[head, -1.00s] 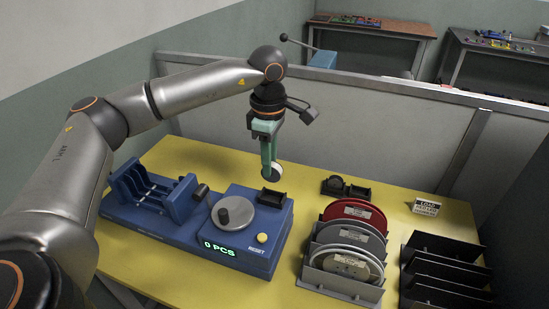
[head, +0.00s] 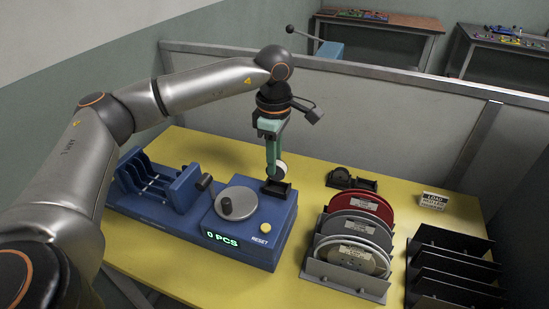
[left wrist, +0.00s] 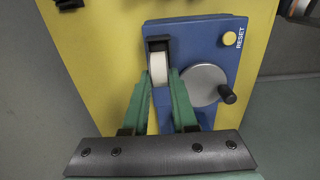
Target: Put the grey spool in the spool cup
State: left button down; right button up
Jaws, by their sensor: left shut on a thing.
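My left gripper (head: 274,168) points down over the blue counting machine and is shut on a small pale spool, the grey spool (head: 281,172). In the left wrist view the spool (left wrist: 159,70) sits between the two green fingertips (left wrist: 160,78). The spool cup (head: 277,192) is a small black open holder on the machine's back right corner. It also shows in the left wrist view (left wrist: 158,42). The spool is upright right at the cup's opening; whether it touches the cup I cannot tell. My right gripper is not in view.
The blue machine (head: 240,246) carries a grey crank disc (head: 250,205) and a yellow reset button (head: 266,227). A rack (head: 345,280) of large reels and an empty black rack (head: 450,265) stand to the right. Small black holders (head: 340,178) lie behind the reels.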

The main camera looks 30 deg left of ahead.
pick_arm(q)
jog(key=shift+f+b, duration=0.65)
jog(key=shift+f, duration=0.45)
jog(key=shift+f, duration=0.35)
jog(key=shift+f+b, duration=0.45)
jog(key=shift+b, duration=0.05)
jog(key=shift+c, duration=1.5)
grip_release()
